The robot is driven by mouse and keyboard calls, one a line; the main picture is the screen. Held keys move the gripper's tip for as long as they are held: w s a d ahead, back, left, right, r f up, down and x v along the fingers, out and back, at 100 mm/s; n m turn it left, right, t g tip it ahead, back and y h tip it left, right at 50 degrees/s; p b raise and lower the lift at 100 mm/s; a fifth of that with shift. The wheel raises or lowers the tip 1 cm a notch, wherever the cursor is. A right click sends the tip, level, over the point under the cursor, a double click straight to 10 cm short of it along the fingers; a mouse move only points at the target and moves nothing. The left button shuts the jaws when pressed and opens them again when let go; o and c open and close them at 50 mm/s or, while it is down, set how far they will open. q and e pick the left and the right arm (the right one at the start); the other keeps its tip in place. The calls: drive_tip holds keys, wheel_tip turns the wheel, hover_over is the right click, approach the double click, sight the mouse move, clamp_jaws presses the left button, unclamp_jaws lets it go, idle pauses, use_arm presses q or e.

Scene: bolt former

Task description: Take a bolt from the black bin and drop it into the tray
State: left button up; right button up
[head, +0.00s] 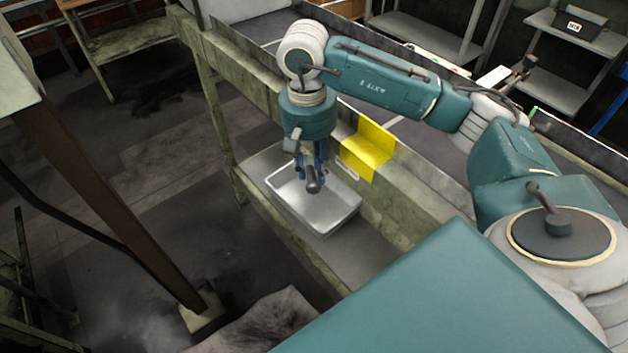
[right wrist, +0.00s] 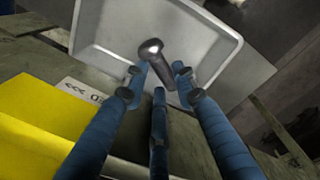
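The tray (head: 343,217) is a pale metal, rectangular, open tray on the lower ledge beside the workbench. It also shows in the right wrist view (right wrist: 227,40), behind the fingertips. My right gripper (head: 312,172) points down over the tray. Its blue fingers (right wrist: 160,82) close in around a dark grey metal bolt (right wrist: 153,52), which hangs tilted between the fingertips. In the head view the bolt (head: 314,186) shows above the tray's inside, its round head low. The black bin of bolts cannot be made out. My left gripper is out of view.
A yellow plate (head: 369,150) hangs over the bench's side rail, close right of the tray. A labelled dark box (head: 581,24) stands on a back shelf. A brown post (head: 125,215) rises at left. Open floor lies between it and the bench.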

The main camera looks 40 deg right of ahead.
drive_tip(key=shift+o, duration=1.3)
drive_tip(key=shift+r, duration=0.1)
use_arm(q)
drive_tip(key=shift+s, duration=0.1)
use_arm(e)
wheel_tip(320, 180, up, 12)
drive_tip(key=shift+a, duration=0.4)
drive_tip(key=shift+w, duration=0.1)
